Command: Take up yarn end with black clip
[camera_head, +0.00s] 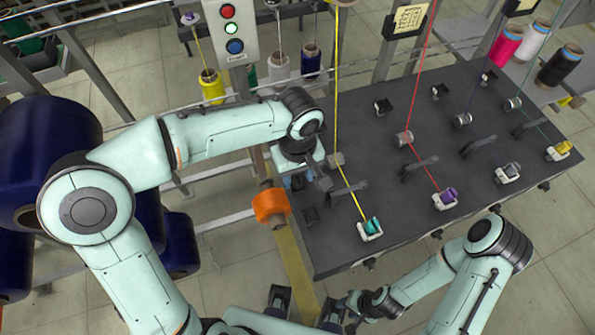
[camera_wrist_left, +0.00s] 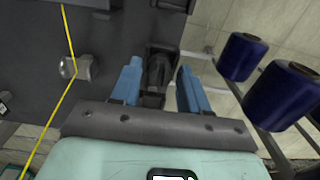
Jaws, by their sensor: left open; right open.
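A black clip (camera_wrist_left: 156,72) lies between the two blue fingers of my left gripper (camera_wrist_left: 158,88) in the left wrist view; I cannot tell whether they touch it. In the head view my left gripper (camera_head: 309,183) is open, pointing down over the table's left edge. The yellow yarn (camera_head: 336,90) runs down past a metal guide (camera_head: 336,160) to a teal bobbin (camera_head: 371,226). It also shows left of the gripper in the left wrist view (camera_wrist_left: 70,35). I cannot make out a loose yarn end. My right gripper (camera_head: 352,301) is open, low in front of the table, apart from the clip.
The dark table (camera_head: 365,140) also carries a purple bobbin (camera_head: 447,196), a yellow bobbin (camera_head: 562,147) and several black holders. Red yarn (camera_head: 422,75) crosses it. An orange spool (camera_head: 270,204) stands by its left edge. Dark blue rolls (camera_head: 45,140) are at left.

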